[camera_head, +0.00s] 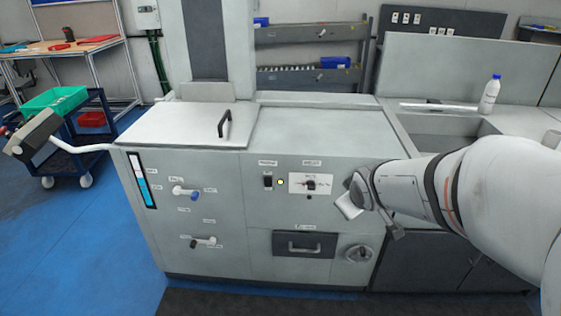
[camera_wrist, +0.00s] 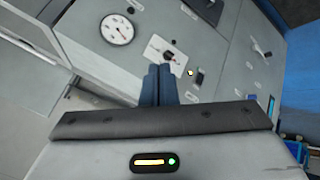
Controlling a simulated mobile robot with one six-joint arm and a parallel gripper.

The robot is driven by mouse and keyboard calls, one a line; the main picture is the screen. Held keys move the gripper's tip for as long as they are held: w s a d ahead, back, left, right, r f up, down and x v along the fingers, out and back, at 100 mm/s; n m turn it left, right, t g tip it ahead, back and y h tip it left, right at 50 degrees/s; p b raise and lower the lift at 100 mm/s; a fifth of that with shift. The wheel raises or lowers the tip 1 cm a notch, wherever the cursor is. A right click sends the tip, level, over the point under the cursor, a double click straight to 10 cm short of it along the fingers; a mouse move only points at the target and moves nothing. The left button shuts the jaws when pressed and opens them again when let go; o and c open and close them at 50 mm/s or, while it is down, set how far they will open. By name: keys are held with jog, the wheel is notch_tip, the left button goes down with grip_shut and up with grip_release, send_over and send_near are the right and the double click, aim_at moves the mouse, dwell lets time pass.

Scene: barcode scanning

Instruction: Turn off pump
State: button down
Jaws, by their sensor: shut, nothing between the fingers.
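A grey machine (camera_head: 262,225) has a front panel with small controls. A black switch (camera_head: 267,182) sits beside a lit yellow lamp (camera_head: 280,182). To their right, a white plate (camera_head: 297,187) carries a dark rotary knob (camera_head: 311,184). Labels are too small to read, so I cannot tell which control is the pump's. My gripper (camera_head: 347,207) is to the right of the white plate, in front of the panel. In the wrist view, its two blue-grey fingers (camera_wrist: 157,72) are shut and empty, pointing toward the white plate (camera_wrist: 154,47) and knob (camera_wrist: 168,56). The yellow lamp (camera_wrist: 190,72) shows to their right.
Two lever valves (camera_head: 185,192) and (camera_head: 203,241) are on the panel's left. A round gauge (camera_wrist: 117,29) shows in the wrist view. A sink (camera_head: 440,122) and white bottle (camera_head: 489,95) stand at right.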

jog(key=w+a+f+n+t+y+b, duration=0.2)
jog(key=w+a+f+n+t+b, duration=0.1)
jog(key=w+f+n+b, duration=0.3)
jog(key=w+a+f+n+t+y+b, duration=0.2)
jog(key=w+a+f+n+y+b, duration=0.15)
jog(key=w+f, duration=0.45)
jog(key=w+a+f+n+y+b, duration=0.3)
jog(key=a+f+n+y+b, duration=0.3)
jog(key=n, duration=0.5)
jog(key=shift+a+f+t+y+b, duration=0.3)
jog(key=shift+a+f+y, duration=0.6)
jog(key=shift+y, duration=0.15)
jog(key=shift+r, duration=0.1)
jog(key=shift+a, duration=0.1)
